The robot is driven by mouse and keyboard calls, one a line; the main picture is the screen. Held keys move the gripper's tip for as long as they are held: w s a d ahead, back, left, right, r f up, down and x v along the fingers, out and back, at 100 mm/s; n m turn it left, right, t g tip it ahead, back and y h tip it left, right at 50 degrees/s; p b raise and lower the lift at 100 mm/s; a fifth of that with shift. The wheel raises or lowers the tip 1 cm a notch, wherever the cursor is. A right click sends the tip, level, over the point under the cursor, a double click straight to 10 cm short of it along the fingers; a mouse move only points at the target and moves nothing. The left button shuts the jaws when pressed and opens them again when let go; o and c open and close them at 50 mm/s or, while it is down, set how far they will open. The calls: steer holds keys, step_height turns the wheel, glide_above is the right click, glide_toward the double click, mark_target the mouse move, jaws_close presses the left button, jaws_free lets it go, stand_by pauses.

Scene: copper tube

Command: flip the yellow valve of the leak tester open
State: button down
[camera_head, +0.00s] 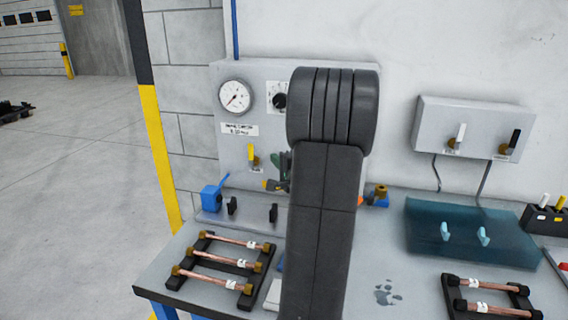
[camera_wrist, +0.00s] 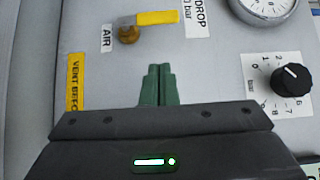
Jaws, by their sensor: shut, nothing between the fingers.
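The leak tester is a grey panel (camera_head: 262,75) standing against the wall at the back of the bench. Its yellow valve (camera_head: 251,153) has a lever that points up in the head view, above a brass body. In the wrist view the yellow lever (camera_wrist: 157,17) extends to the right from the brass body (camera_wrist: 128,33), beside the AIR label. My gripper's green fingers (camera_wrist: 160,85) are shut and empty, below the lever in that view and apart from it. In the head view my gripper (camera_head: 280,166) is right of the valve, partly hidden behind my dark arm.
The tester carries a round gauge (camera_head: 235,97) and a black knob (camera_wrist: 292,78). A blue fixture (camera_head: 212,197) stands below the valve. A rack of copper tubes (camera_head: 222,262) lies at the front left. A wall box (camera_head: 475,128) with two levers hangs at the right.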

mark_target(251, 156)
steer(key=w+a, duration=0.1)
steer(key=a+p, duration=0.1)
steer(key=a, duration=0.1)
steer(key=w+a, duration=0.1)
steer(key=a, duration=0.1)
steer(key=shift+w+a, duration=0.1)
steer(key=shift+w, duration=0.2)
steer(key=shift+r, duration=0.1)
steer(key=shift+p, duration=0.3)
